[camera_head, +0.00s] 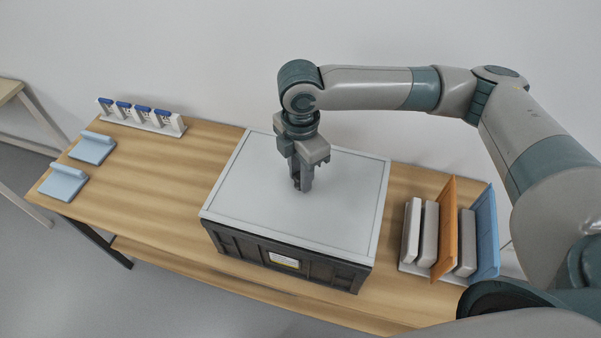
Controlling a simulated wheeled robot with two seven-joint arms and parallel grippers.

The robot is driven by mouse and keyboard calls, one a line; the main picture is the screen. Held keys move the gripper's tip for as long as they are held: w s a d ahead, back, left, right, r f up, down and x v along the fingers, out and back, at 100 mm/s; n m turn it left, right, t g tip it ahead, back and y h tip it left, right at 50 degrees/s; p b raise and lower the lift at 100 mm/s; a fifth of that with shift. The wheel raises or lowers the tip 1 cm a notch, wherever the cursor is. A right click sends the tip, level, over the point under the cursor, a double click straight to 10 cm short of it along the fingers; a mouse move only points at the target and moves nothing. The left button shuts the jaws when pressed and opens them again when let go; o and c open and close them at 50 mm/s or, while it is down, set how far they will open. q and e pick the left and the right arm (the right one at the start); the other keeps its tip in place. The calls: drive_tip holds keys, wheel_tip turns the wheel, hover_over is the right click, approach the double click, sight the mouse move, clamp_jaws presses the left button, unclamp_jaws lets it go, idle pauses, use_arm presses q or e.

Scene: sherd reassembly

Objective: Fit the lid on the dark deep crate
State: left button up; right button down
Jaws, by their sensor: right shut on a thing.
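The dark deep crate (318,268) stands on the wooden table, with a pale label on its front side. The light grey lid (255,190) lies over the crate's top and covers the opening. Its rim lines up closely with the crate's edges; whether it is fully seated I cannot tell. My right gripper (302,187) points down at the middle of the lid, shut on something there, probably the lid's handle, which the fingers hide. My left gripper is not in view.
A rack (410,268) with grey slabs, an orange panel (445,230) and a blue panel (485,235) stands right of the crate. The table between is clear.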

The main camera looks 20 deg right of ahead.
drive_tip(key=shift+f, duration=0.75)
drive_tip(key=c, duration=1.4)
unclamp_jaws()
drive_tip(key=shift+o, duration=0.2)
drive_tip(key=shift+r, duration=0.1)
wheel_tip(320, 180, up, 17)
drive_tip(key=b, duration=0.3)
drive_tip(key=shift+r, duration=0.15)
